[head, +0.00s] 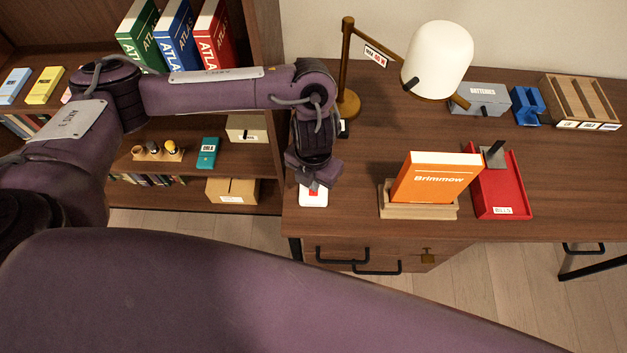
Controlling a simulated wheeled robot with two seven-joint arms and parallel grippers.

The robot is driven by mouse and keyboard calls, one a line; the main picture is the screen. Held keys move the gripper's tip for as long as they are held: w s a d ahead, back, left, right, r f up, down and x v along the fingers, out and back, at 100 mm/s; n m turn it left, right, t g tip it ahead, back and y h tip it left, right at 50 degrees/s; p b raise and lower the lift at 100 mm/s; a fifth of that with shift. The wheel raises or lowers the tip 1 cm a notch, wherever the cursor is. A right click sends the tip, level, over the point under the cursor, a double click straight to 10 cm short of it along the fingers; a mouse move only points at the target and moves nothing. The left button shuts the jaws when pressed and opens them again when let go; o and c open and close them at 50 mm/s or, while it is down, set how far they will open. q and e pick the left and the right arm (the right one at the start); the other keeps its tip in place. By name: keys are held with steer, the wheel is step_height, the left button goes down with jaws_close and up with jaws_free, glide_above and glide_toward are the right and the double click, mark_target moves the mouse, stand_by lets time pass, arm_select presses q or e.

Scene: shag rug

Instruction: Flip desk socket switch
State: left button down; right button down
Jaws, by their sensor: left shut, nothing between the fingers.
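A white desk socket (313,199) with a red switch (314,188) lies on the wooden desk (350,222) near its left front edge. My left gripper (314,184) points down right over the socket, at its switch end. It is shut with nothing held. The gripper covers the far part of the socket, so I cannot tell whether it touches the switch or which way the switch is set. My right gripper does not show.
A brass lamp (347,70) with a white shade stands behind the socket. An orange book (436,178) on a wooden stand and a red tray (518,193) are to the right. A bookshelf (268,110) adjoins the left. Bare desk lies between socket and stand.

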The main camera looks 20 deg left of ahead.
arm_select(q)
step_height(320, 180, up, 5)
steer(key=p, duration=0.4)
stand_by(0.3)
steer(key=shift+s+f, duration=0.1)
